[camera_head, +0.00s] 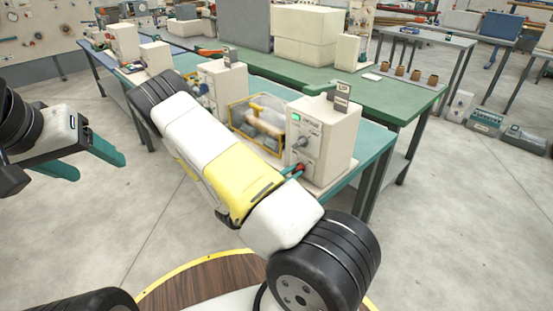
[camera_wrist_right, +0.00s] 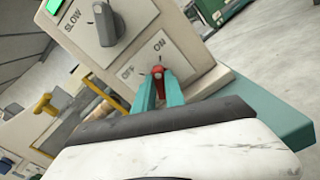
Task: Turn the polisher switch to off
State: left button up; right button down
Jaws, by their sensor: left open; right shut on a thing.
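The polisher is a cream box (camera_head: 338,128) with a lit green display, a grey dial and a low red switch (camera_head: 299,168), at the near end of the teal bench. In the right wrist view the red switch (camera_wrist_right: 158,72) sits below the OFF and ON labels. My right gripper (camera_wrist_right: 158,88) has its teal fingers shut on it, one on each side. I cannot tell which label the switch points to. In the head view my right arm hides most of that gripper. My left gripper (camera_head: 85,158) is open and empty in the air at the left, away from the bench.
A yellow-framed guard (camera_head: 243,112) stands left of the polisher. Other cream machines (camera_head: 222,82) line the teal bench. A green table (camera_head: 405,95) with boxes stands behind. The grey floor around my left gripper is clear.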

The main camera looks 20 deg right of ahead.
jog(key=n, duration=0.7)
jog(key=shift+w+a, duration=0.15)
jog(key=shift+w, duration=0.05)
jog(key=n, duration=0.6)
jog(key=shift+w+n, duration=0.1)
jog(key=shift+n, duration=0.2)
jog(key=shift+f, duration=0.1)
jog(key=c, duration=1.4)
grip_release()
